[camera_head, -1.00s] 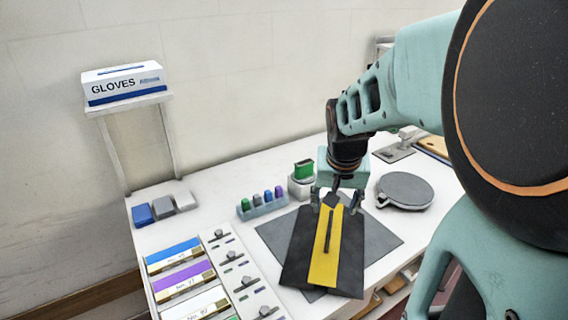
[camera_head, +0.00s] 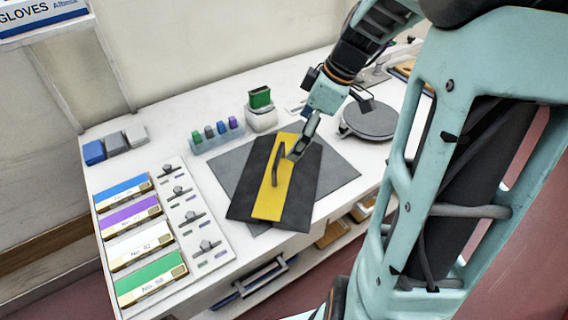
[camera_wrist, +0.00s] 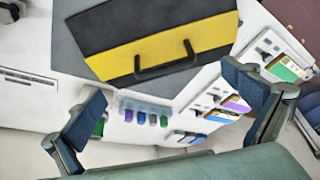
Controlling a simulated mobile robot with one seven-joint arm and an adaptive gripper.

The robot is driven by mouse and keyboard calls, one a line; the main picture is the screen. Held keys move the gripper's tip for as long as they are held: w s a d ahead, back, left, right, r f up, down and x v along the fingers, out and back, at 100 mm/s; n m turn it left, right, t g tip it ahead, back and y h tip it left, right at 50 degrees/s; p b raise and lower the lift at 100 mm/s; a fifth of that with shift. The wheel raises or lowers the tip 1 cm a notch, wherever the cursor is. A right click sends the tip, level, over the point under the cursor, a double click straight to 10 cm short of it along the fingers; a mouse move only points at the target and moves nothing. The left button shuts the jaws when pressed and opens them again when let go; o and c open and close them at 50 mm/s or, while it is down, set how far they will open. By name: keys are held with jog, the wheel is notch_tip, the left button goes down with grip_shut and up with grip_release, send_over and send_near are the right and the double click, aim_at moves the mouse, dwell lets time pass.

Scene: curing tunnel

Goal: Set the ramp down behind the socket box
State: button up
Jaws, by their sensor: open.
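The ramp (camera_head: 296,185) is a black board with a yellow band and a dark bar handle. It lies on the grey mat (camera_head: 342,170), its near end close to the table's front edge. A small white box with a green top (camera_head: 261,112) stands toward the wall from it; I cannot tell for sure that it is the socket box. My gripper (camera_head: 303,148) is over the ramp's right side near the handle. The wrist view shows my gripper (camera_wrist: 164,80) open and empty, with the handle beyond the fingertips.
A rack of coloured pegs (camera_head: 216,135) stands left of the white box. A round grey disc (camera_head: 368,121) lies to the right. Labelled coloured boxes (camera_head: 136,228) and a strip of clips (camera_head: 190,215) fill the left side. Bare tabletop shows behind the rack.

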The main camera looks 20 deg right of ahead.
send_near(279, 170)
jog(key=shift+w+a+f, duration=0.4)
jog(key=shift+w, duration=0.05)
jog(key=shift+a+x, duration=0.2)
jog(key=shift+x, duration=1.15)
jog(key=shift+a+x, duration=0.2)
jog(key=shift+x, duration=1.15)
jog(key=shift+r, duration=0.15)
jog(key=shift+c, duration=0.4)
jog(key=c, duration=2)
jog(key=shift+r, duration=0.1)
jog(key=shift+c, duration=0.2)
